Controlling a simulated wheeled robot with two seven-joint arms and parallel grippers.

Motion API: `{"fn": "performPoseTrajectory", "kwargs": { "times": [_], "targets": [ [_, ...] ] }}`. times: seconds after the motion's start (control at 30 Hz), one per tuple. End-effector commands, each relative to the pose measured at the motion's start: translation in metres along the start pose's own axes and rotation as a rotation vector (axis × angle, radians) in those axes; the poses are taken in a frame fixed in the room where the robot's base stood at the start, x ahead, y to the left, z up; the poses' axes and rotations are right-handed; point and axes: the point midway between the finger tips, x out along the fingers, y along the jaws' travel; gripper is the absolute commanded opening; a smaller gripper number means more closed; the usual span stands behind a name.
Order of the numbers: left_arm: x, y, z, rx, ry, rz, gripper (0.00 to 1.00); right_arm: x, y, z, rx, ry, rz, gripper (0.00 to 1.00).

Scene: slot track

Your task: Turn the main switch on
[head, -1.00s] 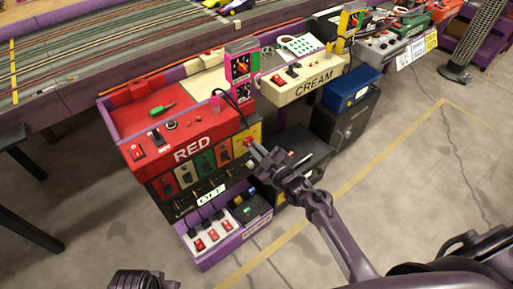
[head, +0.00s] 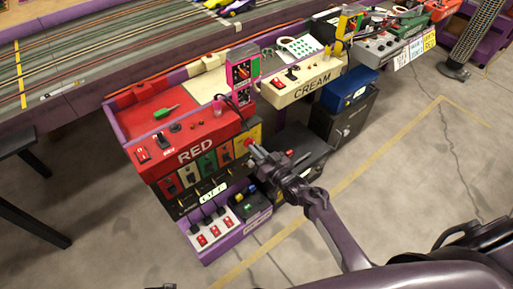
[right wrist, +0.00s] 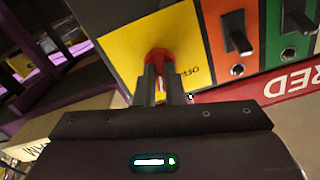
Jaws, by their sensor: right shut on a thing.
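The main switch is a red knob (right wrist: 159,55) on a yellow plate (right wrist: 120,48) at the right end of the red station's front; the plate also shows in the head view (head: 241,137). An OFF label (right wrist: 193,73) is on the plate beside the knob. My right gripper (right wrist: 160,70) is shut on the red knob, its two fingers on either side of it. The fingers hide part of the knob. In the head view my right gripper (head: 254,152) reaches the plate from the lower right. My left gripper does not show clearly; only a dark sliver is at the bottom edge.
Below is a power strip with red switches (head: 213,233) on a purple shelf. The cream station (head: 304,88) and a blue box (head: 350,89) stand to the right. Open floor lies in front.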

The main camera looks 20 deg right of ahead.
Motion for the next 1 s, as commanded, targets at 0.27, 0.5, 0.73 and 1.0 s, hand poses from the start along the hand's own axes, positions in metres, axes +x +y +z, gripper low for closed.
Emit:
{"fn": "performPoseTrajectory", "kwargs": {
  "times": [0.27, 0.5, 0.73, 1.0],
  "targets": [
    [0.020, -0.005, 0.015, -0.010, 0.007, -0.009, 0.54, -0.001, -0.001, 0.000, 0.245, -0.002, 0.001, 0.00],
    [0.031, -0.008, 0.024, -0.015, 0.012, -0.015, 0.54, -0.001, 0.000, 0.000, 0.400, -0.002, 0.001, 0.00],
    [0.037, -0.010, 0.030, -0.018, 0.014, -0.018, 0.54, -0.001, 0.000, 0.001, 0.485, -0.002, 0.002, 0.00],
    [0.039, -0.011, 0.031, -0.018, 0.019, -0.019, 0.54, -0.001, 0.000, 0.001, 0.516, -0.002, 0.002, 0.00]
  ]
}}
